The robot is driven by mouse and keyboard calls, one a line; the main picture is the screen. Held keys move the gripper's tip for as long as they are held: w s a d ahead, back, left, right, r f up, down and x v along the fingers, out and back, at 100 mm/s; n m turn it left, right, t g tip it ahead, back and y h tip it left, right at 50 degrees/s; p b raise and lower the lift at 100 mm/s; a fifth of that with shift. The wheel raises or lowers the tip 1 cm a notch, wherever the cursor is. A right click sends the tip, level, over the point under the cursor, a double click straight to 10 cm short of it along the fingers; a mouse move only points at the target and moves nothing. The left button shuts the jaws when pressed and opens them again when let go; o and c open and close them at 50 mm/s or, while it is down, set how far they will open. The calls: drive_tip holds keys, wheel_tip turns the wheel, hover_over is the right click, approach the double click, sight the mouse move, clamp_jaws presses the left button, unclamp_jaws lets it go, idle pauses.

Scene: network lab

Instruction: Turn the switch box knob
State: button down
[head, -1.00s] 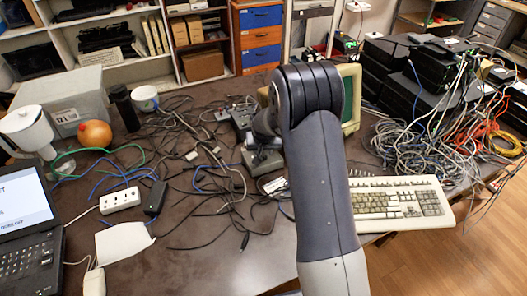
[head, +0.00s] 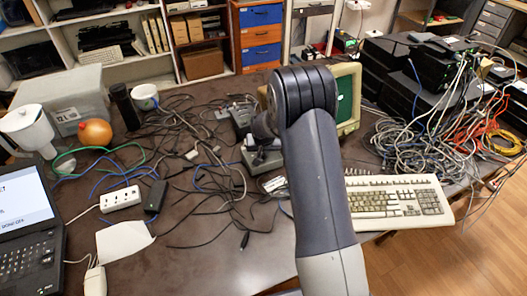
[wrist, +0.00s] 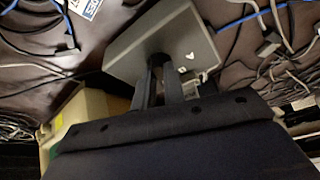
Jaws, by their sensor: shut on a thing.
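The grey switch box (wrist: 190,38) shows in the wrist view as a flat square block on the table with a small white mark on its face. Its dark knob (wrist: 158,60) is mostly hidden between my fingers. My gripper (wrist: 157,80) is shut on the knob, its two dark fingers on either side of it. In the head view the switch box (head: 268,163) sits mid-table, partly hidden behind my arm, and the knob cannot be made out there.
Loose black cables (head: 205,190) surround the box. A monitor (head: 347,100) stands close behind my arm, and a beige keyboard (head: 400,203) lies to the right. A white power strip (head: 120,199) lies to the left. The front middle of the table is mostly clear.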

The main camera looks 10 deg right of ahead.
drive_tip(key=shift+f+b, duration=0.15)
drive_tip(key=shift+b, duration=0.55)
drive_tip(key=shift+a+f+m+b, duration=0.1)
drive_tip(key=shift+m+b, duration=0.4)
drive_tip(key=shift+b, duration=0.05)
drive_tip(key=m+h+b, duration=0.1)
drive_tip(key=m+b, duration=0.1)
drive_tip(key=b, duration=0.1)
drive_tip(key=shift+w+a+f+b, duration=0.1)
drive_tip(key=shift+b, duration=0.3)
drive_tip(key=m+b, duration=0.2)
drive_tip(key=shift+a+g+h+b, duration=0.1)
drive_tip(key=shift+g+h+b, duration=0.3)
drive_tip(key=shift+a+r+m+g+h+b, duration=0.1)
drive_tip(key=shift+r+m+g+h+b, duration=0.1)
drive_tip(key=shift+m+b, duration=0.3)
drive_tip(key=shift+r+m+g+h+b, duration=0.1)
drive_tip(key=shift+m+h+b, duration=0.1)
drive_tip(key=shift+m+b, duration=0.3)
drive_tip(key=shift+m, duration=0.3)
drive_tip(key=c, duration=1.5)
unclamp_jaws()
